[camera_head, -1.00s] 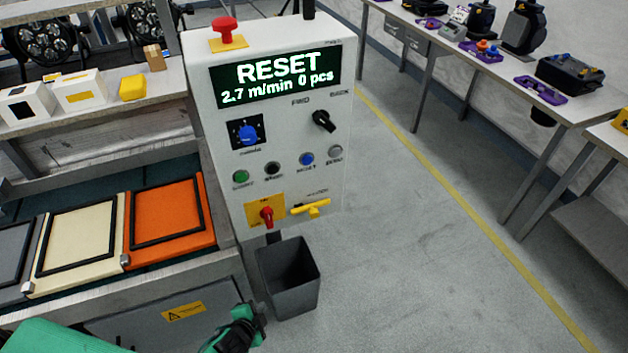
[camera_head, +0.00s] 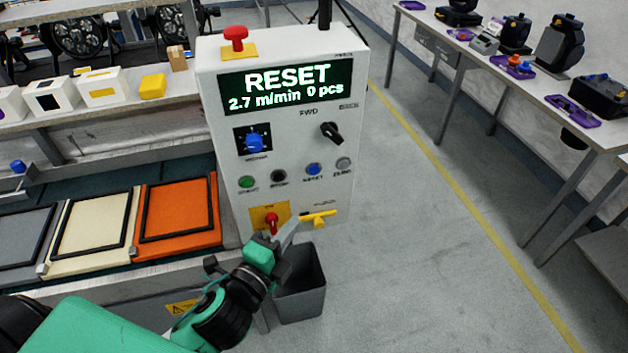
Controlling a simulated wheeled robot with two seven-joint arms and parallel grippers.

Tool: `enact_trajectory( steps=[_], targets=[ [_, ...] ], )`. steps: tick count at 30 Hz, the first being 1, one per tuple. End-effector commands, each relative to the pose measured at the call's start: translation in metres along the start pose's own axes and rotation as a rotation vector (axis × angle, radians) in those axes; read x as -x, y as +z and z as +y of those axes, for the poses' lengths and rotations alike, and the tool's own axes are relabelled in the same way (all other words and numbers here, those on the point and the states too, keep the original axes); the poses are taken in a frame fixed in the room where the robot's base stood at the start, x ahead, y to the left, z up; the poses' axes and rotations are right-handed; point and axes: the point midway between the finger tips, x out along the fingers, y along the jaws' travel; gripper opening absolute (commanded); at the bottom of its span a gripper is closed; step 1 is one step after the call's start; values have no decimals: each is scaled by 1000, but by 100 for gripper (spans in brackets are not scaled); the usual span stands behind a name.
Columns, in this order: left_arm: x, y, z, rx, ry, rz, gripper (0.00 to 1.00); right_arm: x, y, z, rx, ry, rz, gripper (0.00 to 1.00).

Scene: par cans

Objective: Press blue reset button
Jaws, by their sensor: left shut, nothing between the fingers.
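The blue reset button (camera_head: 313,169) is on the front of the white control box (camera_head: 215,130), in the lower row, between a black button (camera_head: 278,176) and a grey one (camera_head: 343,164). The display (camera_head: 285,86) reads "RESET 2.7 m/min 0 pcs". A larger blue knob (camera_head: 254,142) sits higher up on the left. My left gripper (camera_head: 292,228) is shut and empty, in front of the panel's lower part, below the reset button and apart from it. It partly covers the area around the red switch (camera_head: 271,222). My right gripper is not in view.
A yellow handle (camera_head: 318,218) sticks out at the panel's lower right. A grey bin (camera_head: 303,295) stands below the box. A red mushroom button (camera_head: 236,36) is on top. A conveyor with an orange panel (camera_head: 180,210) lies left. The floor to the right is clear.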

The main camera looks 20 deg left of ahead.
Motion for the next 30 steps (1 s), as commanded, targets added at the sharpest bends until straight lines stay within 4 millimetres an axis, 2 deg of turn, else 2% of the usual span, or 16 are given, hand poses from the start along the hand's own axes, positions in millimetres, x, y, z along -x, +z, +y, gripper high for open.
enact_trajectory(
  steps=[9, 14, 20, 30],
  targets=[
    [-1, 0, 0, 0, 0, 0, 0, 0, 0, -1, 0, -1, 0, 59],
    [-10, 0, -1, 0, -1, 0, 0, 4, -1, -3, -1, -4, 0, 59],
    [-37, 0, -3, 1, -1, -1, 0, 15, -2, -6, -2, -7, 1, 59],
    [-95, 0, -3, 1, 0, 0, 0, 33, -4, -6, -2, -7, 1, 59]
  ],
)
